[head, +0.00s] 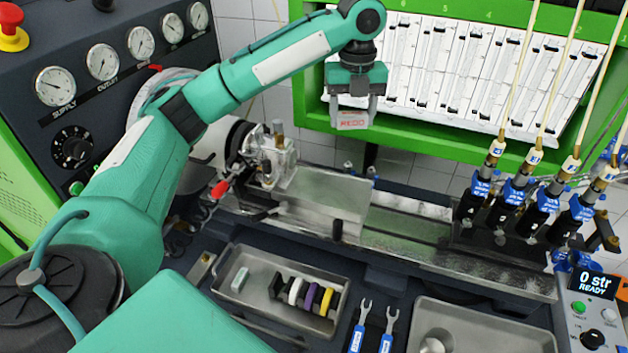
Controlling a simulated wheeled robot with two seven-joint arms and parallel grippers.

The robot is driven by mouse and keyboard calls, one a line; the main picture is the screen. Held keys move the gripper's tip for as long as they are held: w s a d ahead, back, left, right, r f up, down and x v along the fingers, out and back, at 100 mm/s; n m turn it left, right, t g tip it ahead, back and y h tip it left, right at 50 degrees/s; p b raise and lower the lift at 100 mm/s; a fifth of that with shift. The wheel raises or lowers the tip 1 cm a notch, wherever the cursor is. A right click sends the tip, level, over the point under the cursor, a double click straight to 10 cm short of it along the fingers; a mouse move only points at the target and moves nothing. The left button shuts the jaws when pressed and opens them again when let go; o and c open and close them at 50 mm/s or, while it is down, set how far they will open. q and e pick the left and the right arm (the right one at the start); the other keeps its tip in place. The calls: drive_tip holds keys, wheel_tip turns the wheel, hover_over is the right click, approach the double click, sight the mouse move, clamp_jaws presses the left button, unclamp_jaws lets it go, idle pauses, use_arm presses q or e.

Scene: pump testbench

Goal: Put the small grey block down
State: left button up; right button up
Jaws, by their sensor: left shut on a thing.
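My left gripper (353,108) hangs from the arm that comes in from the left, in front of the green frame's lower left corner. Its fingers point down and are shut on the small grey block (352,121). Reddish lettering like "REDO" shows at the block between the fingertips. It is held in the air above the back of the bench, apart from any surface I can see. My right gripper is not in view.
A metal tray (262,318) holds a pale block (240,279) and several black, white, purple and yellow pieces. Two blue-handled wrenches (374,330) lie beside it. Another tray (500,335) holds a metal part. A pump (265,160) and several injectors (525,197) stand on the bench.

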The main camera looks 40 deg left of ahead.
use_arm(q)
drive_tip(key=shift+w+a, duration=0.1)
drive_tip(key=shift+f, duration=0.3)
drive_tip(key=p, duration=0.4)
hover_over(345, 193)
wheel_tip(345, 193, down, 15)
drive_tip(key=shift+r, duration=0.1)
wheel_tip(345, 193, down, 4)
drive_tip(key=shift+f+p, duration=0.1)
drive_tip(key=shift+p, duration=0.45)
drive_tip(key=shift+f, duration=0.1)
drive_tip(key=o, duration=0.9)
drive_tip(key=shift+o, duration=0.2)
